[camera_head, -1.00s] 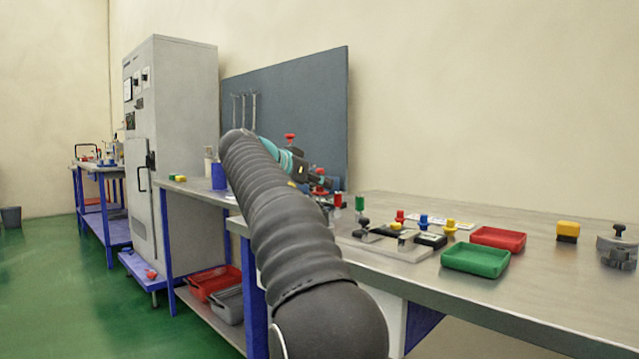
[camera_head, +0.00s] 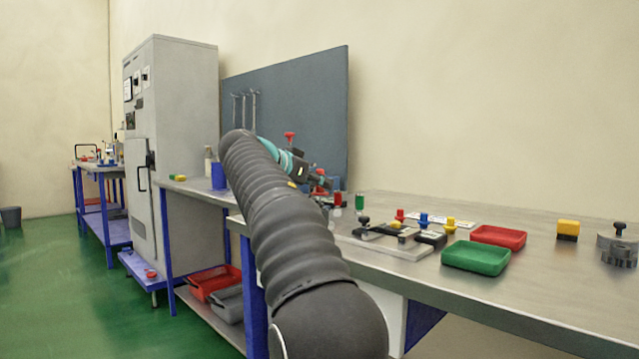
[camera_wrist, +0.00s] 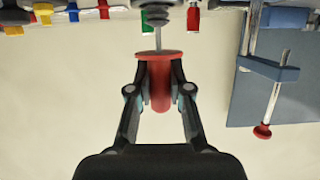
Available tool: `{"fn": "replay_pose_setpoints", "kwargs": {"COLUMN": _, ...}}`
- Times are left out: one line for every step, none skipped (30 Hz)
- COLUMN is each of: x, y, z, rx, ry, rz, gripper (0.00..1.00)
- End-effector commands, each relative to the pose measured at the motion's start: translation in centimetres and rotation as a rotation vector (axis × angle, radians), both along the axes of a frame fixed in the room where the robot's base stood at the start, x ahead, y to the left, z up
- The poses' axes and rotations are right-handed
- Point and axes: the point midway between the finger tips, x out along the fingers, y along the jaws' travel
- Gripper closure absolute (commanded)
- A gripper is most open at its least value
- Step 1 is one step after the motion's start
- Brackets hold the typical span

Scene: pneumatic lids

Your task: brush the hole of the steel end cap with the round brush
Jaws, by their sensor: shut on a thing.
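My gripper (camera_wrist: 160,92) is shut on the red handle of the round brush (camera_wrist: 159,72) in the wrist view. A thin metal shaft runs from the handle toward the top of that view. It meets a grey ribbed part (camera_wrist: 156,17) at the top edge. I cannot tell there whether this is the brush head, the steel end cap or both, nor whether the brush is in a hole. In the head view my gripper (camera_head: 320,184) is small and partly hidden by my arm, near the far left of the long bench.
A blue clamp-like stand (camera_wrist: 268,68) with a red knob (camera_wrist: 263,131) is close beside my gripper. Red and green pegs (camera_head: 360,202) stand near it. Green (camera_head: 476,257) and red (camera_head: 498,236) trays lie to the right.

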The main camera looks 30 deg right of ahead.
Motion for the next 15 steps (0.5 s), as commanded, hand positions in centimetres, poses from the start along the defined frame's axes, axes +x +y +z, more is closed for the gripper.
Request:
{"fn": "replay_pose_setpoints", "kwargs": {"x": 0.0, "y": 0.0, "z": 0.4, "rx": 0.0, "ry": -0.001, "rz": 0.0, "gripper": 1.0}}
{"fn": "replay_pose_setpoints", "kwargs": {"x": 0.0, "y": 0.0, "z": 0.5, "rx": 0.0, "ry": -0.001, "rz": 0.0, "gripper": 1.0}}
{"fn": "replay_pose_setpoints", "kwargs": {"x": 0.0, "y": 0.0, "z": 0.7, "rx": 0.0, "ry": -0.001, "rz": 0.0, "gripper": 1.0}}
{"fn": "replay_pose_setpoints", "kwargs": {"x": 0.0, "y": 0.0, "z": 0.9, "rx": 0.0, "ry": -0.001, "rz": 0.0, "gripper": 1.0}}
{"fn": "replay_pose_setpoints", "kwargs": {"x": 0.0, "y": 0.0, "z": 1.1, "rx": 0.0, "ry": -0.001, "rz": 0.0, "gripper": 1.0}}
{"fn": "replay_pose_setpoints", "kwargs": {"x": 0.0, "y": 0.0, "z": 1.4, "rx": 0.0, "ry": -0.001, "rz": 0.0, "gripper": 1.0}}
{"fn": "replay_pose_setpoints", "kwargs": {"x": 0.0, "y": 0.0, "z": 1.6, "rx": 0.0, "ry": -0.001, "rz": 0.0, "gripper": 1.0}}
{"fn": "replay_pose_setpoints", "kwargs": {"x": 0.0, "y": 0.0, "z": 1.8, "rx": 0.0, "ry": -0.001, "rz": 0.0, "gripper": 1.0}}
{"fn": "replay_pose_setpoints", "kwargs": {"x": 0.0, "y": 0.0, "z": 2.0, "rx": 0.0, "ry": -0.001, "rz": 0.0, "gripper": 1.0}}
{"fn": "replay_pose_setpoints", "kwargs": {"x": 0.0, "y": 0.0, "z": 2.2, "rx": 0.0, "ry": -0.001, "rz": 0.0, "gripper": 1.0}}
{"fn": "replay_pose_setpoints", "kwargs": {"x": 0.0, "y": 0.0, "z": 2.3, "rx": 0.0, "ry": -0.001, "rz": 0.0, "gripper": 1.0}}
{"fn": "replay_pose_setpoints", "kwargs": {"x": 0.0, "y": 0.0, "z": 2.6, "rx": 0.0, "ry": -0.001, "rz": 0.0, "gripper": 1.0}}
{"fn": "replay_pose_setpoints", "kwargs": {"x": 0.0, "y": 0.0, "z": 2.7, "rx": 0.0, "ry": 0.0, "rz": 0.0, "gripper": 1.0}}
{"fn": "replay_pose_setpoints", "kwargs": {"x": 0.0, "y": 0.0, "z": 2.9, "rx": 0.0, "ry": 0.0, "rz": 0.0, "gripper": 1.0}}
{"fn": "replay_pose_setpoints", "kwargs": {"x": 0.0, "y": 0.0, "z": 3.2, "rx": 0.0, "ry": 0.0, "rz": 0.0, "gripper": 1.0}}
